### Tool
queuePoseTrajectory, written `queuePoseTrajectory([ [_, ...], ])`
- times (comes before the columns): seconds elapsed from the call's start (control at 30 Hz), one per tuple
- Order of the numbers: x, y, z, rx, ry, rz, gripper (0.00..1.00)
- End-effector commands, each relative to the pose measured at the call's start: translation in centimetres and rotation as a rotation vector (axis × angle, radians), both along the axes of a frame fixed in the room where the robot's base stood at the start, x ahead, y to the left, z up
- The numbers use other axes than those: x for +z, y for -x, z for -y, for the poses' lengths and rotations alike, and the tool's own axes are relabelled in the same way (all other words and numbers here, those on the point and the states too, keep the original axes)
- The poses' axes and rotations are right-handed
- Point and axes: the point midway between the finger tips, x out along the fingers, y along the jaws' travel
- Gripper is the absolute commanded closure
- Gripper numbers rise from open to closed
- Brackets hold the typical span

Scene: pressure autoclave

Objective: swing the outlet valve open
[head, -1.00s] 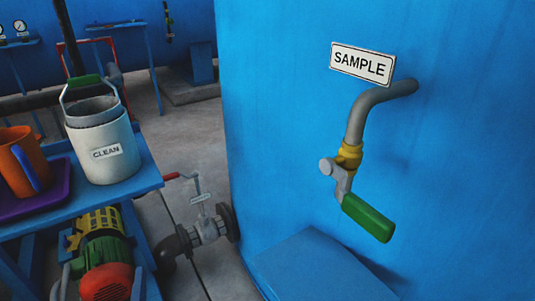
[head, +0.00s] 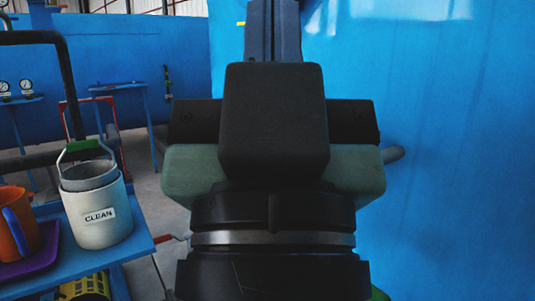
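My gripper (head: 273,28) fills the middle of the head view, pointing up and away, its two fingers together with no visible gap and nothing seen between them. It hides most of the sample pipe; the pipe's grey bend (head: 394,154) shows at its right, by the blue wall. A sliver of the green valve handle (head: 378,294) shows at the bottom edge, right of my wrist. The low valve's red handle (head: 164,240) shows left of my wrist; its body is hidden. No label names either valve as the outlet.
At left, a blue table (head: 140,245) bears a white CLEAN bucket (head: 98,228), an orange jug (head: 18,225) and a purple tray (head: 52,242). The blue tank wall (head: 460,200) stands close at right.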

Motion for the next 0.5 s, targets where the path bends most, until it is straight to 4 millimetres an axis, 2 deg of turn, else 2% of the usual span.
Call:
queuePoseTrajectory([
  [0.03, 2.8, 0.0, 0.0, -0.002, 0.002, 0.0, 1.0],
  [0.5, 16.5, -0.2, -0.3, 0.012, 0.0, -0.005, 1.0],
])
